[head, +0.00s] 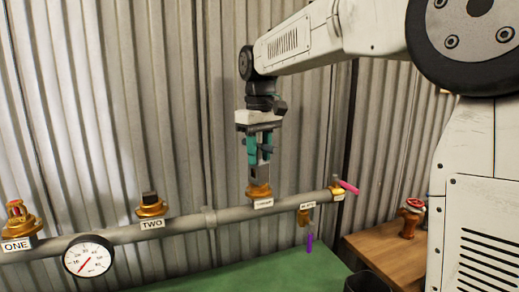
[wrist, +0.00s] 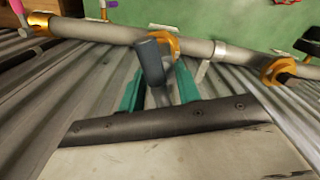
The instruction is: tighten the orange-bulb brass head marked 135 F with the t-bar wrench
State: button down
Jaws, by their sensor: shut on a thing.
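My gripper (head: 258,154) points down over the outlet labelled like THREE on the grey pipe. Its teal fingers are shut on the grey t-bar wrench (head: 256,174), which stands upright with its lower end at the brass fitting (head: 259,190). In the wrist view my gripper (wrist: 159,82) has the wrench's dark grey bar (wrist: 150,62) between its fingers, over the brass fitting (wrist: 168,44). No orange bulb or 135 F mark shows there; any head inside the wrench is hidden. A brass head with a red part (head: 16,216) stands at outlet ONE.
The grey pipe (head: 190,223) crosses the view. Outlet TWO has a brass fitting with a black top (head: 150,203). A gauge (head: 88,256), a purple lever (head: 309,242) and a pink lever (head: 348,187) adjoin the pipe. A red-wheeled valve (head: 411,216) stands on a wooden bench.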

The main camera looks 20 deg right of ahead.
jog(key=shift+f, duration=0.25)
jog(key=shift+m, duration=0.3)
jog(key=m, duration=0.3)
jog(key=shift+m, duration=0.4)
jog(key=shift+a+m, duration=0.1)
jog(key=shift+m, duration=0.6)
jog(key=shift+m, duration=1.2)
jog(key=shift+n, duration=0.6)
jog(key=shift+r, duration=0.15)
